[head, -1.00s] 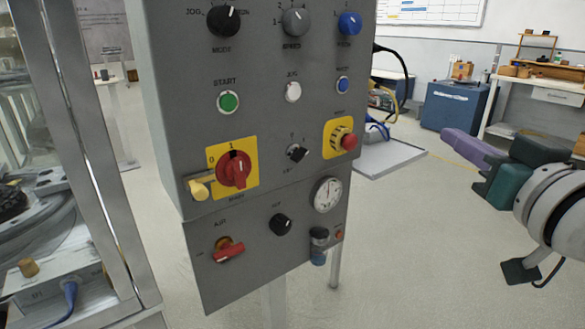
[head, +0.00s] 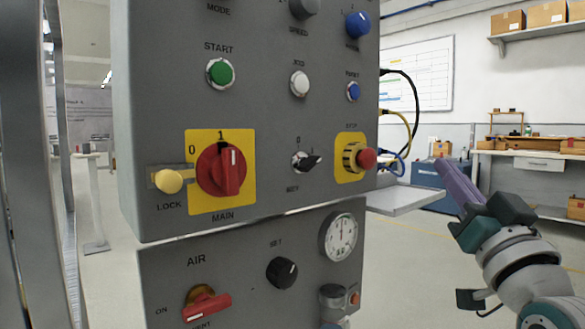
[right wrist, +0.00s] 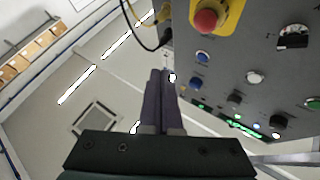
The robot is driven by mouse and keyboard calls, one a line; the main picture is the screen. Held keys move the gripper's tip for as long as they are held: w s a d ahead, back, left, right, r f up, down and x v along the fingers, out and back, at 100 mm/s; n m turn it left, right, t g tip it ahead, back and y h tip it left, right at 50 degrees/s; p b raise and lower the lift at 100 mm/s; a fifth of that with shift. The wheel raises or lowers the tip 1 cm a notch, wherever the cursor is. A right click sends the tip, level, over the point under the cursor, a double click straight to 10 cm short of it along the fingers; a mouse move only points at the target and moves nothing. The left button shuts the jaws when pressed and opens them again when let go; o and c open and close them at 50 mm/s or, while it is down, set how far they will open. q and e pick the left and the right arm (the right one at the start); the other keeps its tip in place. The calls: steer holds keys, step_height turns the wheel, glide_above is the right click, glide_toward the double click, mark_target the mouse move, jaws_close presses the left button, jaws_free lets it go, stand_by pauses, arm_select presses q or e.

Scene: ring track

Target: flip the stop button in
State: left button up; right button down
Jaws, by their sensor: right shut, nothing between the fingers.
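The stop button (head: 366,159) is a red mushroom head on a yellow-and-dark collar. It sticks out from a yellow plate (head: 342,173) at the right side of the grey control panel (head: 270,110). The red head also shows at the top of the right wrist view (right wrist: 206,20). My right gripper (head: 445,170) has purple fingers, shut with nothing between them. It is right of the button in the head view, apart from it, with its tips pointing up and left. In the right wrist view the shut fingertips (right wrist: 160,74) lie below and left of the button. My left gripper is not in view.
Left of the button are a key switch (head: 306,161) and a red main switch (head: 222,171) with a yellow lock knob (head: 169,181). A blue button (head: 353,91) sits above. Cables (head: 408,120) loop from the panel's right edge. Floor right of the panel is open.

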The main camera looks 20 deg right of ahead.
mark_target(369, 159)
steer(key=w+a+b, duration=0.3)
steer(key=w+b, duration=0.2)
steer(key=w, duration=0.3)
steer(key=shift+a, duration=0.25)
steer(key=shift+w+b, duration=0.15)
steer(key=shift+b, duration=0.2)
stand_by(1.8)
steer(key=shift+w+a, duration=0.15)
steer(key=shift+w, duration=0.15)
